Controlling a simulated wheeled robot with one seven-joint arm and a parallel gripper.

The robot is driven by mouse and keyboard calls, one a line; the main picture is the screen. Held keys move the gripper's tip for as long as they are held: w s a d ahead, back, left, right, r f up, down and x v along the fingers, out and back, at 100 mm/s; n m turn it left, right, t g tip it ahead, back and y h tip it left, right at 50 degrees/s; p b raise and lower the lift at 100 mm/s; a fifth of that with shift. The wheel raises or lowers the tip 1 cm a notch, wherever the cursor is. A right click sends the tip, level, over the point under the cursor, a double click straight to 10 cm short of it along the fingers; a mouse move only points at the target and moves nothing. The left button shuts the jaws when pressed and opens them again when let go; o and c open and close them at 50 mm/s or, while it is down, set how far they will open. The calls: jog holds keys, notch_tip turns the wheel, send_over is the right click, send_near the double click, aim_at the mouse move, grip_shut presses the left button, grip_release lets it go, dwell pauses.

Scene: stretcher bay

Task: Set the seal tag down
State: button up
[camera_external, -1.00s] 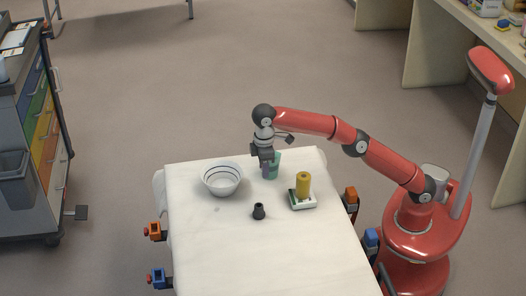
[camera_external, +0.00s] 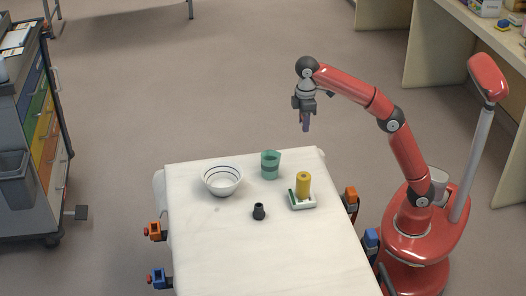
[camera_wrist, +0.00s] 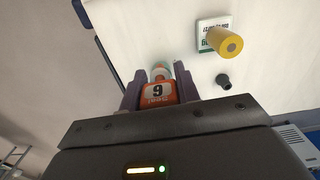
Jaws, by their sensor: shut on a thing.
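My gripper (camera_external: 306,122) is up in the air beyond the far right corner of the white-covered stretcher (camera_external: 250,240), clear of the surface. In the wrist view its two purple-grey fingers (camera_wrist: 158,92) are shut on the seal tag (camera_wrist: 157,93), an orange piece with a white label bearing a number and print. In the outside view the tag is too small to make out between the fingers.
The stretcher's near part is bare. A drawer cart (camera_external: 35,140) stands left.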

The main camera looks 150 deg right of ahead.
jog(key=shift+s+a+f, duration=0.2)
jog(key=shift+s+f, duration=0.05)
jog(key=shift+s, duration=0.15)
notch_tip(320, 180, down, 19)
jog(key=b, duration=0.8)
jog(key=shift+f+b, duration=0.1)
jog(key=shift+b, duration=0.3)
jog(key=shift+f, duration=0.1)
jog(key=o, duration=0.9)
jog(key=shift+o, duration=0.2)
